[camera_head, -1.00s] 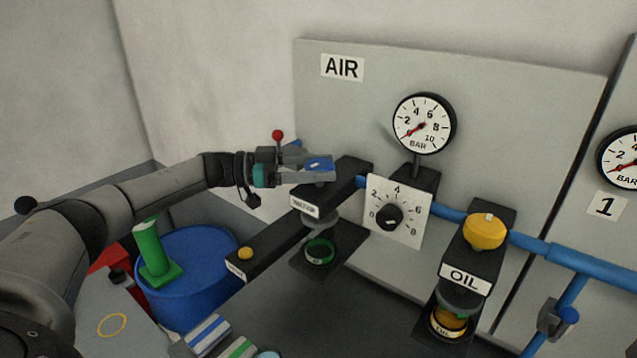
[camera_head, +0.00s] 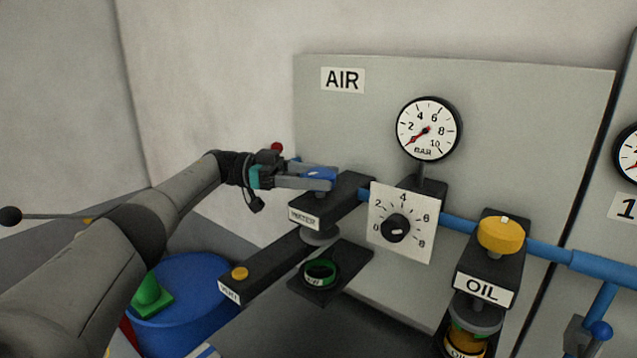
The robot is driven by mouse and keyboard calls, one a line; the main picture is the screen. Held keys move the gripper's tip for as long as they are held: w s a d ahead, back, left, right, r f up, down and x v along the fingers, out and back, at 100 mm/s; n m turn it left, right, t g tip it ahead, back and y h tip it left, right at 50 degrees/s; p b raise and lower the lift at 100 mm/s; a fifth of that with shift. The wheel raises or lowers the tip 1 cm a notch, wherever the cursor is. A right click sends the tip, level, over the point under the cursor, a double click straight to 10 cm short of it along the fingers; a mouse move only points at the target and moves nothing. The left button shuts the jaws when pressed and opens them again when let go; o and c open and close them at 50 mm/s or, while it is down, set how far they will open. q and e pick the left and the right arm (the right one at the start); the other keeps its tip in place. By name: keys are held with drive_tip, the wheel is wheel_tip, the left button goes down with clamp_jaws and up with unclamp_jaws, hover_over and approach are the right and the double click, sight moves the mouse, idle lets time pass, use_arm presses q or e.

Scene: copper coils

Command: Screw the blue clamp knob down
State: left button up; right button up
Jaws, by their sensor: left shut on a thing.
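The blue clamp knob (camera_head: 318,174) sits on top of the black block labelled WATER (camera_head: 338,200) on the AIR panel. My left gripper (camera_head: 318,179) reaches in from the left and is shut on the knob; its fingers hide part of it. Below the block is a grey round clamp plate (camera_head: 319,237). Under that, a green-rimmed cup (camera_head: 320,272) stands on a black shelf (camera_head: 348,266), with a gap between plate and cup. My right gripper is not in view.
A yellow knob (camera_head: 500,234) tops the OIL block (camera_head: 480,287) at right. A dial (camera_head: 396,228) and a gauge (camera_head: 428,129) are close right of the knob. A yellow button (camera_head: 240,273) sits on a black arm. A blue drum (camera_head: 190,310) stands lower left.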

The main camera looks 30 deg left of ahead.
use_arm(q)
drive_tip(key=shift+d, duration=0.1)
idle(0.3)
drive_tip(key=o, duration=1.3)
drive_tip(key=shift+o, duration=0.2)
